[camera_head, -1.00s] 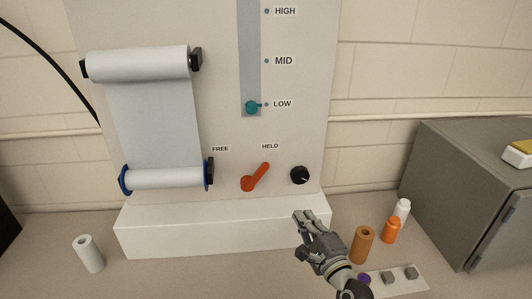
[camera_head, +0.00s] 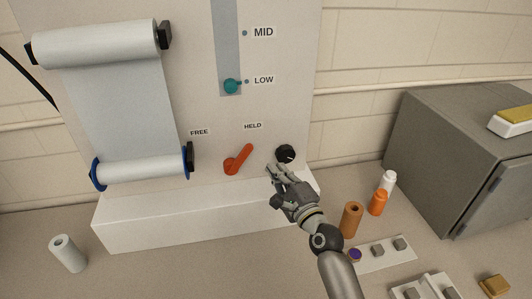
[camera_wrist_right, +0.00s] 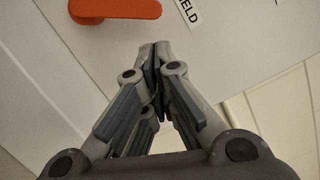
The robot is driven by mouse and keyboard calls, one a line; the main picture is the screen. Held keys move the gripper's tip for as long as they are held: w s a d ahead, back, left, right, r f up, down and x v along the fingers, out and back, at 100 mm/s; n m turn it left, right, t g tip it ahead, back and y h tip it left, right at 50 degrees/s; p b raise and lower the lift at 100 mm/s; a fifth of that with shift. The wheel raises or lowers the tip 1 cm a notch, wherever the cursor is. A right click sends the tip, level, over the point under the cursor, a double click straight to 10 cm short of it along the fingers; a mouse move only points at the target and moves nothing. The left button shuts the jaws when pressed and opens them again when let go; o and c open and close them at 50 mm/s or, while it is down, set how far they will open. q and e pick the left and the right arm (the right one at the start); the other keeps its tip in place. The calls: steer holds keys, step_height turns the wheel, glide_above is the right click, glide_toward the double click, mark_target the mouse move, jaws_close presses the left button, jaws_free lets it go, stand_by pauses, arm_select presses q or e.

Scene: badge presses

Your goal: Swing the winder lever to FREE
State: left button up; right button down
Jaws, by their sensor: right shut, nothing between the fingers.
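The red winder lever (camera_head: 238,159) is on the front of the white machine. Its arm tilts up and to the right, toward the HELD label (camera_head: 253,126). The FREE label (camera_head: 199,132) is up and to the left of it. My right gripper (camera_head: 271,171) is shut and empty, to the right of the lever and slightly lower, apart from it. In the right wrist view the lever (camera_wrist_right: 115,9) shows at the top, beyond the shut fingertips (camera_wrist_right: 155,50). My left gripper is not in view.
A black knob (camera_head: 285,153) sits just above my right gripper. A paper roll (camera_head: 142,169) with blue flanges is left of the lever. The machine's white ledge (camera_head: 150,227) juts out below. Brown, orange and white cylinders and a grey cabinet (camera_head: 445,150) stand at the right.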

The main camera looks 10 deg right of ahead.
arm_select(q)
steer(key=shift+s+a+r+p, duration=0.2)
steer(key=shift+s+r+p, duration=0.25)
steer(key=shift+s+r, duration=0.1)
arm_select(e)
steer(key=x, duration=0.7)
steer(key=shift+w, duration=0.25)
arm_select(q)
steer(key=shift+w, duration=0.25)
arm_select(e)
steer(key=shift+a, duration=0.1)
